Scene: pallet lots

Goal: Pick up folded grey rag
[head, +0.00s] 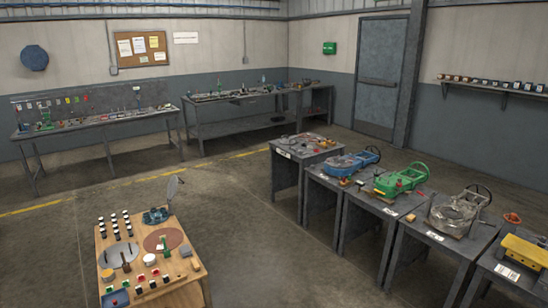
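I cannot pick out a folded grey rag for certain. Neither of my grippers shows in the head view.
The wooden table also holds a grey disc (119,256), a brown disc (164,239), several small jars and a blue tray (115,299). A row of grey workbenches with a green machine (402,179) stands at right. The concrete floor (245,245) between is clear.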

